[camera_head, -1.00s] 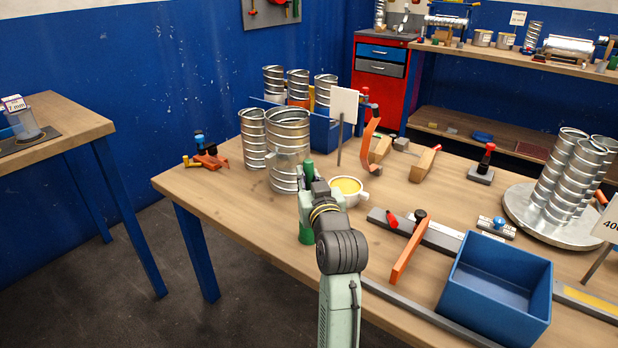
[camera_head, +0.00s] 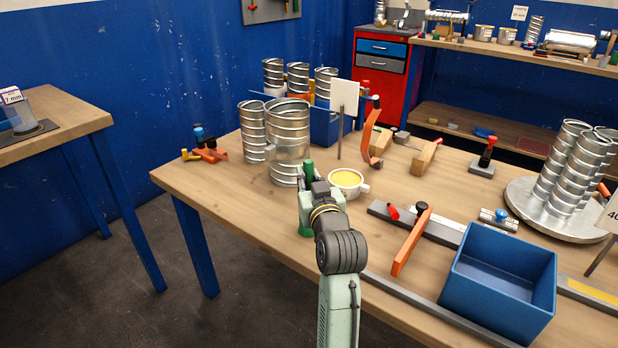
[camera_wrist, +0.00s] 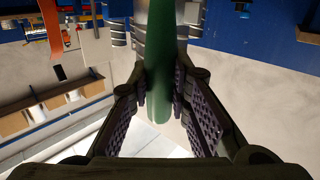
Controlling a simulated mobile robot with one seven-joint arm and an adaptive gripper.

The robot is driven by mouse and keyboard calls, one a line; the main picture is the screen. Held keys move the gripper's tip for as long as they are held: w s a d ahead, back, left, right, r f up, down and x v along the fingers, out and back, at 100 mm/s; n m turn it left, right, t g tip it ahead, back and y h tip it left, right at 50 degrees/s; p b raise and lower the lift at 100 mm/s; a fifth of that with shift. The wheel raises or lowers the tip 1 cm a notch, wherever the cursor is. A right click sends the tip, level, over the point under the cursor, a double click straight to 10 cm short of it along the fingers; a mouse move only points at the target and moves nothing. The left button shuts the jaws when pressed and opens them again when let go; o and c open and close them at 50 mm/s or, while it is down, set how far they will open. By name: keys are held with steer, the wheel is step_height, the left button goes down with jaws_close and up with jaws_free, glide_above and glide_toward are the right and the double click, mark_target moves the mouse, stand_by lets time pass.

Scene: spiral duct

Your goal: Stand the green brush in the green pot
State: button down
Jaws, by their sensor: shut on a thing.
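The green brush (camera_head: 308,169) stands about upright in the grip of my gripper (camera_head: 309,190); its top shows above the fingers in the head view. In the wrist view the brush (camera_wrist: 167,65) runs between the two fingers of my gripper (camera_wrist: 170,98), which are shut on it. The green pot (camera_head: 304,229) shows as a small green piece just below my gripper, near the table's front edge. My gripper and arm hide most of it. I cannot tell whether the brush's lower end is inside the pot.
Shiny spiral ducts (camera_head: 288,150) stand close behind my gripper. A cup with yellow contents (camera_head: 346,181) is just to its right. An orange-handled tool (camera_head: 411,240) and a blue bin (camera_head: 498,285) lie farther right. The table's front left is clear.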

steer(key=shift+f+b, duration=0.6)
steer(key=shift+f, duration=0.3)
steer(key=c, duration=1.4)
jaws_free()
steer(key=v, duration=0.7)
steer(key=shift+s+r, duration=0.1)
steer(key=shift+s, duration=0.15)
